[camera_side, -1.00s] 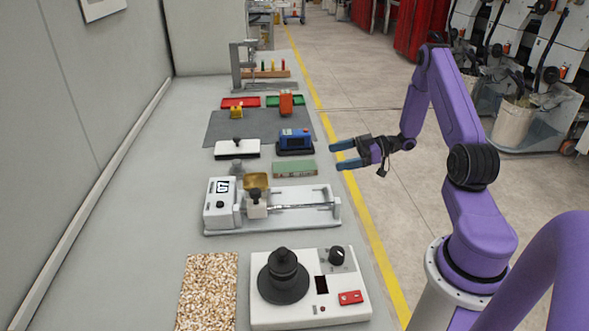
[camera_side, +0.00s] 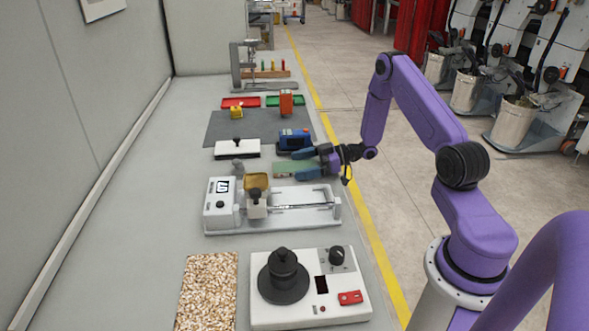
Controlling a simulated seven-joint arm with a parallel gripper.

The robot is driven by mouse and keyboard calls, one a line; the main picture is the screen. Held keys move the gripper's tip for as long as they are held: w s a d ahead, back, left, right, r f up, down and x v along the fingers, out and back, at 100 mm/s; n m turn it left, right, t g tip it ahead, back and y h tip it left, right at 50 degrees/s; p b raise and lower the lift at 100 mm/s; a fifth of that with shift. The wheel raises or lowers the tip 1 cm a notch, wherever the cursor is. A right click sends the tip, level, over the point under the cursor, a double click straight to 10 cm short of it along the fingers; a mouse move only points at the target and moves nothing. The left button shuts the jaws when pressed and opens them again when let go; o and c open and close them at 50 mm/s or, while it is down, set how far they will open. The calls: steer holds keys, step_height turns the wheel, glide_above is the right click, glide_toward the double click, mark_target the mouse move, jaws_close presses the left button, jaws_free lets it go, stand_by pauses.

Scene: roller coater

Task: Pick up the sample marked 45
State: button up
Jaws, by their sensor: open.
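No marking 45 is legible, so I cannot tell which item is that sample. My gripper (camera_side: 299,164) is open and empty, its blue fingers pointing left. It is over or beside a flat green block (camera_side: 283,169) and hides that block's right part; whether they touch I cannot tell. Just behind the fingers is a blue device with a small screen (camera_side: 294,139). A small grey piece (camera_side: 238,166) lies left of the green block. Farther back are an orange-red upright block (camera_side: 286,104) and a yellow block (camera_side: 236,112).
In front of the gripper stands a white machine with a rod and display (camera_side: 305,209). Nearer are a white device with a black round stack (camera_side: 325,265) and a speckled sheet (camera_side: 208,290). Behind are a white black-topped block (camera_side: 237,150), a red tray (camera_side: 240,102) and a green tray (camera_side: 272,101).

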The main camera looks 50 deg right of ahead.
steer(key=c, duration=1.1)
